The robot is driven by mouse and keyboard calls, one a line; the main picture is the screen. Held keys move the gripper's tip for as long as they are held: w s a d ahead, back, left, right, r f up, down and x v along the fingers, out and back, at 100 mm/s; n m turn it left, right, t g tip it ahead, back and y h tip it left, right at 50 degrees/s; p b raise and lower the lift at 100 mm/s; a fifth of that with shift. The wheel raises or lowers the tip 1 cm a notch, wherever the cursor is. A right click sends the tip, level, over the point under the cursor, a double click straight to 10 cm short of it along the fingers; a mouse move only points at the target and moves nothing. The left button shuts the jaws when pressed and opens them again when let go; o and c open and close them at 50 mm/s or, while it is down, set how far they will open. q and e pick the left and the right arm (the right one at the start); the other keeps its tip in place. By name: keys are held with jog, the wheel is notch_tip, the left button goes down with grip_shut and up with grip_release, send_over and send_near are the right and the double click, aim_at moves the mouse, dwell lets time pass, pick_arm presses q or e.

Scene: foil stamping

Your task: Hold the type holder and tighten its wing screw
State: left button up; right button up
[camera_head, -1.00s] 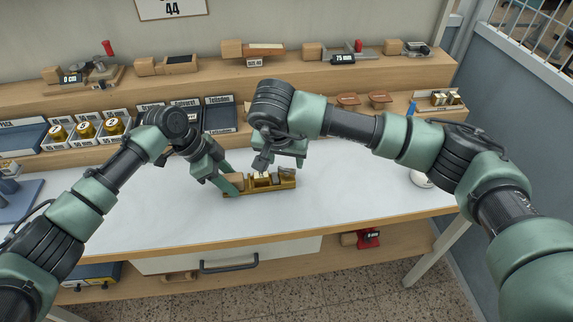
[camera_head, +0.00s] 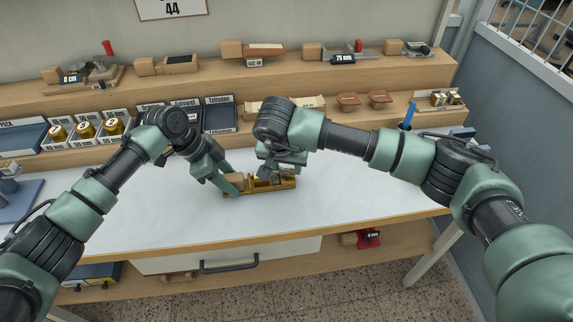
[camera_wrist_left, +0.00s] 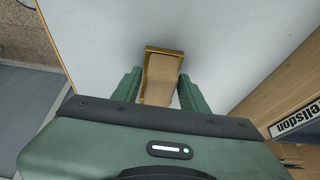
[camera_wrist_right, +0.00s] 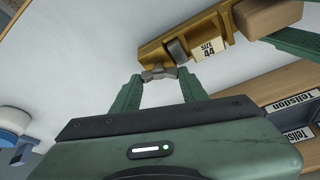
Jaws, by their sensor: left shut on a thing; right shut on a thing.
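The brass type holder (camera_head: 262,189) lies on the white worktop. Its wooden handle (camera_wrist_left: 160,80) shows in the left wrist view between the fingers of my left gripper (camera_head: 232,186), which is shut on it. My right gripper (camera_wrist_right: 158,80) is shut on the grey wing screw (camera_wrist_right: 158,73) at the holder's side. In the head view my right gripper and wrist hide part of the holder and the wing screw.
Behind the worktop (camera_head: 350,190) stand stepped wooden shelves with labelled type trays (camera_head: 219,116), brass rolls (camera_head: 86,129) and wooden-handled tools (camera_head: 348,99). A drawer (camera_head: 229,264) lies below the front edge.

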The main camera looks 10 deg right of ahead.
jog(key=m+h, duration=0.1)
jog(key=m, duration=0.2)
jog(key=m+g+h, duration=0.1)
jog(key=m, duration=0.1)
jog(key=shift+w+a+m, duration=0.1)
jog(key=shift+a+m, duration=0.05)
jog(key=shift+m, duration=0.25)
jog(key=m+g, duration=0.1)
jog(key=m, duration=0.1)
jog(key=m+g, duration=0.1)
jog(key=m, duration=0.2)
jog(key=shift+w+h, duration=0.1)
jog(key=shift+h, duration=0.3)
jog(key=m+g, duration=0.1)
jog(key=m, duration=0.2)
jog(key=m+g, duration=0.1)
jog(key=m, duration=0.2)
jog(key=shift+w+m+g, duration=0.2)
jog(key=shift+m+g, duration=0.1)
jog(key=shift+m, duration=0.1)
jog(key=m+g, duration=0.1)
jog(key=m, duration=0.1)
jog(key=m+g+y, duration=0.1)
jog(key=m, duration=0.2)
jog(key=shift+w+m, duration=0.1)
jog(key=shift+m, duration=0.2)
jog(key=o, duration=1.1)
